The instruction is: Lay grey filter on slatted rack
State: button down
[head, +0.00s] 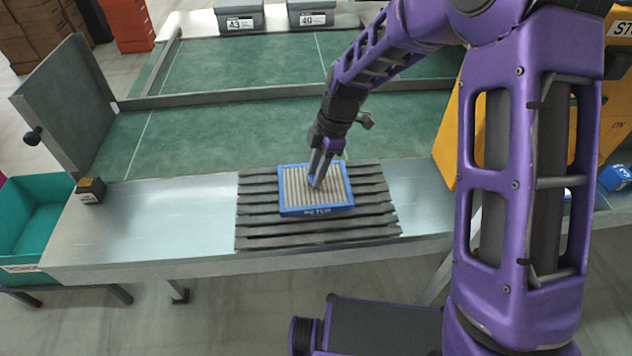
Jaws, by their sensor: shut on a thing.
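The grey filter (299,190) is a flat pleated panel in a blue frame with printing on its front edge. It is over the dark slatted rack (262,223), in its middle, and looks level. Whether it touches the slats or hangs just above them, I cannot tell. My gripper (316,183) comes down from above onto the filter and is shut on it. The fingertips are partly hidden against the pleats.
The rack lies on a metal ledge (160,220) before a green belt (210,130). A small dark block (90,190) stands left on the ledge. A teal bin (35,218) is far left, a yellow housing (451,125) right. Grey boxes (239,14) stand behind.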

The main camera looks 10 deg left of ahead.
aim_at(329, 180)
jog(key=shift+f, duration=1.6)
jog(key=shift+f, duration=0.1)
jog(key=c, duration=0.6)
grip_release()
jog(key=p+v, duration=0.1)
jog(key=v, duration=1.1)
